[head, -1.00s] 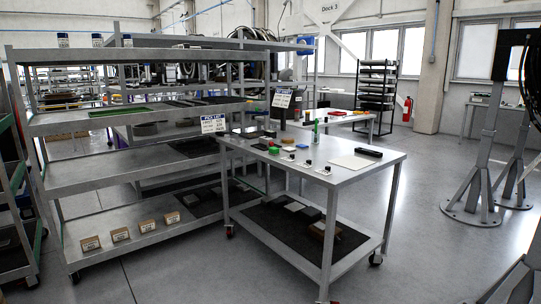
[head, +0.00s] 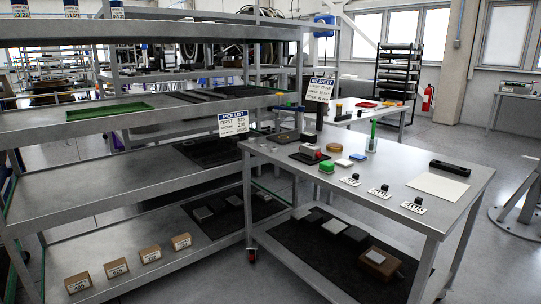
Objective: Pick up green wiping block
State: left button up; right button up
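The green wiping block (head: 326,166) is a small bright green block near the left part of the steel workbench top (head: 434,219). A dark mat (head: 306,158) with a pale item lies just behind and left of it. A white block (head: 344,163) sits to its right. A green bottle (head: 372,137) stands farther back. Neither of my grippers shows in the head view.
Numbered tags (head: 351,180) with black knobs, a white sheet (head: 437,186) and a black case (head: 450,168) occupy the bench. A steel shelf rack (head: 110,193) stands close at left. Boxes lie on the bench's lower shelf. Grey floor is open at right.

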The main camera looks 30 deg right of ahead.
aim_at(327, 168)
jog(key=z, duration=0.4)
jog(key=i, duration=1.4)
jog(key=z, duration=1.05)
